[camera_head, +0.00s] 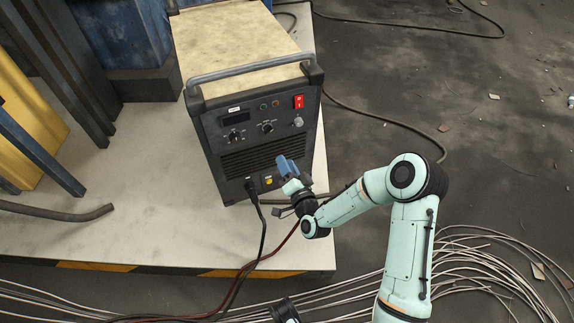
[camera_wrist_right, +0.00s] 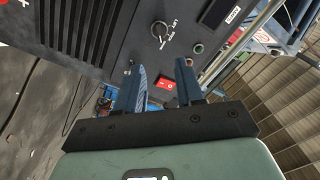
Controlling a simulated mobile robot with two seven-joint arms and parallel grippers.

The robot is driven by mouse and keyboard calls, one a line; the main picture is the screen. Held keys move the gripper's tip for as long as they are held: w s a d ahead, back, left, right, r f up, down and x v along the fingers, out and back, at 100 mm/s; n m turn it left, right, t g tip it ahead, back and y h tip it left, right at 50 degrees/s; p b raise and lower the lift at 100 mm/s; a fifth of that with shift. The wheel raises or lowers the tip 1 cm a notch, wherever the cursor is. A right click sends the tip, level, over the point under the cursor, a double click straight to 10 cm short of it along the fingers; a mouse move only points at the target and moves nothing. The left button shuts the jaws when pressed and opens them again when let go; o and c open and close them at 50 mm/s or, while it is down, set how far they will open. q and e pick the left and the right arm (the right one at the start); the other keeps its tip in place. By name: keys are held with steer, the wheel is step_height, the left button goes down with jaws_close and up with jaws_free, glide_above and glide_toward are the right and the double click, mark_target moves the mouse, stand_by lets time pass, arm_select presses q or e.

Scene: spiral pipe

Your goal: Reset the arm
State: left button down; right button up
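My right arm comes in from the lower right of the head view. Its gripper (camera_head: 287,168) is in front of the lower front panel of a dark welding machine (camera_head: 262,150). In the right wrist view the two blue fingers (camera_wrist_right: 160,78) stand apart with nothing held between them. The machine's red switch (camera_wrist_right: 166,83) appears between the fingers, beyond them; it also shows at the panel's upper right in the head view (camera_head: 299,101). No contact with the panel is visible. My left gripper cannot be made out.
The machine stands on a pale platform (camera_head: 150,225) with a yellow-black striped edge. Cables (camera_head: 262,225) hang from its front, close to my right gripper. Coiled pale wires (camera_head: 470,260) lie on the floor around my arm. Dark posts (camera_head: 70,75) stand at the left.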

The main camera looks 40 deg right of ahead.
stand_by(0.3)
